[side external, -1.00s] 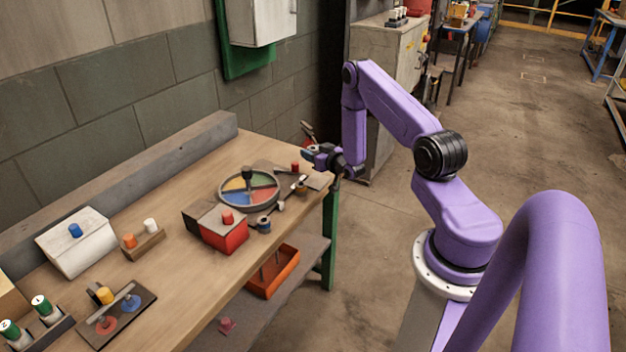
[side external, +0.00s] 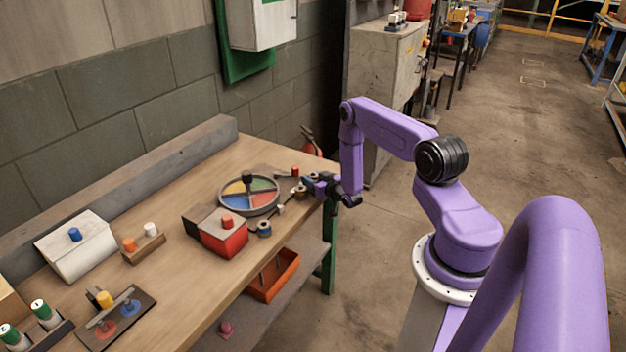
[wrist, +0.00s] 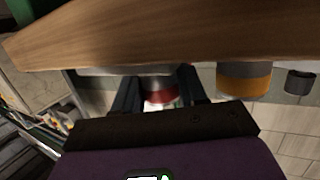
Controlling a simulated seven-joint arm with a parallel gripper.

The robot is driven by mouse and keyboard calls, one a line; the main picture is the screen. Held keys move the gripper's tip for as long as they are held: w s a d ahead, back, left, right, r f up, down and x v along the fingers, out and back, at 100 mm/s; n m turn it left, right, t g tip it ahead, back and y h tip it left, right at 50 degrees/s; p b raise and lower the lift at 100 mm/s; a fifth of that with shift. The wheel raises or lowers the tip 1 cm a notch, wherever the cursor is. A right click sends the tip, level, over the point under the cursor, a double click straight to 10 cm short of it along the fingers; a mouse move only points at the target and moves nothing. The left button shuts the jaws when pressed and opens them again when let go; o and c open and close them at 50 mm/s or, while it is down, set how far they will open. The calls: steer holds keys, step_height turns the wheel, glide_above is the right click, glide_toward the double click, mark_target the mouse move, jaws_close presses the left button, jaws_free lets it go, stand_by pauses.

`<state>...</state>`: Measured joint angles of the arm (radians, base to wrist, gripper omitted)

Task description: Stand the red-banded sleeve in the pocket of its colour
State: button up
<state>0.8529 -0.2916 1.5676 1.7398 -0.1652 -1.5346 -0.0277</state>
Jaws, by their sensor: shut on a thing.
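A round tray (side external: 221,203) with yellow, green, blue and red pockets and a dark central knob stands near the right end of the bench. My gripper (side external: 311,187) is low at the bench's right corner, to the right of the tray. In the wrist view the red-banded sleeve (wrist: 160,92) sits between the two fingers of my gripper (wrist: 159,90), which are shut on it. The side view is too small to show the sleeve in the jaws. An orange-banded sleeve (wrist: 244,80) stands to its right in the wrist view.
A blue-banded sleeve (side external: 264,228) stands in front of the tray. A red box (side external: 226,240) with a red knob is left of it. A small red-topped piece (side external: 295,171) is behind my gripper. A dark cylinder (wrist: 299,82) shows at the wrist view's right. An orange bin (side external: 274,275) is below.

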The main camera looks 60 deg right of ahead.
steer(key=shift+f, duration=0.2)
steer(key=o, duration=1.1)
steer(key=shift+v, duration=3.8)
